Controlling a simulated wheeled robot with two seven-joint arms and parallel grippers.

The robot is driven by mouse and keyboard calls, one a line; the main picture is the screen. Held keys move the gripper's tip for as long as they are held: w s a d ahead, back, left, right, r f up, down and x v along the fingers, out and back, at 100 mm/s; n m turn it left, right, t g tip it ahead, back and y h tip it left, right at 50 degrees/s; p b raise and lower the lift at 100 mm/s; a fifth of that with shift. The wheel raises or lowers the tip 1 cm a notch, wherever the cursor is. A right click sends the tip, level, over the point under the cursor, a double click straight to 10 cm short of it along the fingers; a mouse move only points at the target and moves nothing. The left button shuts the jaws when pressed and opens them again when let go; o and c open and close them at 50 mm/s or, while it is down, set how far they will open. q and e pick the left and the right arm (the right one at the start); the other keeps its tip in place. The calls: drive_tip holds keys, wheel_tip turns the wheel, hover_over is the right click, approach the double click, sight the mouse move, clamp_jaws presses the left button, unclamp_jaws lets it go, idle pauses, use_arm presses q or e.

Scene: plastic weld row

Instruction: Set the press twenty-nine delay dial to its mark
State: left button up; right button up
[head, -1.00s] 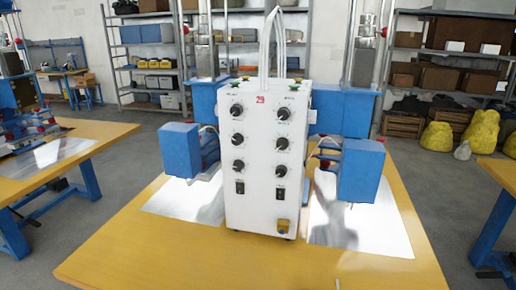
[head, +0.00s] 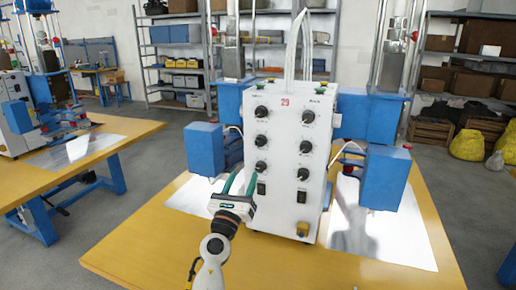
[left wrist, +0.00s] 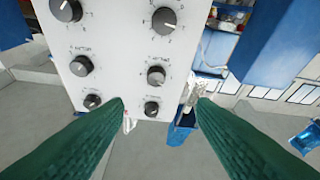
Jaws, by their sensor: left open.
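The white control box (head: 284,215) marked with a red 29 stands on the yellow table. Its front has two columns of dark dials, such as the lowest left dial (head: 260,167) and the lowest right dial (head: 303,174). The labels are too small to read, so I cannot tell which dial is the delay dial or where its mark is. My left gripper (head: 242,180), with green fingers, is open and empty at the box's lower left front. In the left wrist view, one dial (left wrist: 152,109) shows between the open fingertips (left wrist: 161,102), with no visible contact. My right gripper is not in view.
Two black switches and a yellow part (head: 302,229) sit low on the box. Blue press blocks (head: 383,178) flank it over shiny metal sheets (head: 352,226). The front of the yellow table (head: 150,250) is clear. Another table (head: 105,150) stands at left.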

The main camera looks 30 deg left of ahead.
sight(260, 144)
use_arm(q)
drive_tip(key=w+a+r, duration=0.1)
drive_tip(key=w, duration=0.3)
drive_tip(key=w+r+m, duration=0.1)
drive_tip(key=w+r, duration=0.1)
drive_tip(key=w, duration=0.2)
drive_tip(key=w+a+r+m+h, duration=0.1)
drive_tip(key=w, duration=0.2)
drive_tip(key=shift+w+a+r, duration=0.3)
drive_tip(key=shift+w+r, duration=0.05)
drive_tip(key=shift+w, duration=0.05)
drive_tip(key=c, duration=1)
drive_tip(key=shift+o, duration=0.2)
